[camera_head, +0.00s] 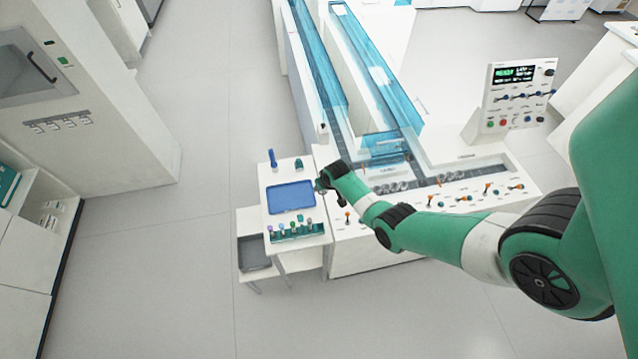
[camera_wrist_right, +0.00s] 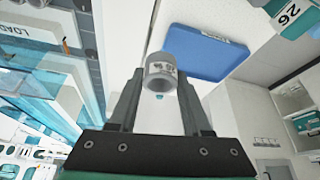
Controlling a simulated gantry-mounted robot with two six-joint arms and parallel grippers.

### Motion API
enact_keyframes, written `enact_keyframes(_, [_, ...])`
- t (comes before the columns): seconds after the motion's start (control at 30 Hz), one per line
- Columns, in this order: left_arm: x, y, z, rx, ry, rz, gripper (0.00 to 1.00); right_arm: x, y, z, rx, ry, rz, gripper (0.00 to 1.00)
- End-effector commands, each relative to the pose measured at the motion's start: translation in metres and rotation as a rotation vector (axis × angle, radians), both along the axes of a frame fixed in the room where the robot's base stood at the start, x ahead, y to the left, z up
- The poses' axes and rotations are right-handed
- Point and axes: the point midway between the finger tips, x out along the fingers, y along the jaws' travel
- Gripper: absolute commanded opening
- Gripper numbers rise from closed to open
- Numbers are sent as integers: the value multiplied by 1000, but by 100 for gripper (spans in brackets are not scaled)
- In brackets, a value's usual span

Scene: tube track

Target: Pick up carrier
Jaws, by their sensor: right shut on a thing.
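The carrier (camera_wrist_right: 160,68), a small grey hollow cylinder with a marking on its side, sits between the fingertips of my right gripper (camera_wrist_right: 161,88) in the right wrist view. The gripper is shut on it. In the head view my right gripper (camera_head: 323,184) is at the left end of the track bench, beside the small white side table. The carrier is too small to make out there. My left gripper is not in view.
The side table holds a blue tray (camera_head: 291,198), a teal rack of tubes (camera_head: 297,230), a blue upright item (camera_head: 272,158) and a small teal block (camera_head: 299,164). The bench has several orange-tipped levers, pale cylinders (camera_head: 397,187) and a control panel (camera_head: 516,97).

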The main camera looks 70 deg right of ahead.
Motion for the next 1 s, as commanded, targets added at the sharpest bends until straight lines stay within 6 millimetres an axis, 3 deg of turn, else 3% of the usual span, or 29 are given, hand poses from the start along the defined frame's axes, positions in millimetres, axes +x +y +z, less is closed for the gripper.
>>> enact_keyframes(0.5, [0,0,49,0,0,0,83,1,0,49,0,0,0,17])
enact_keyframes(1.0, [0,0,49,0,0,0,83,0,0,49,0,0,0,17])
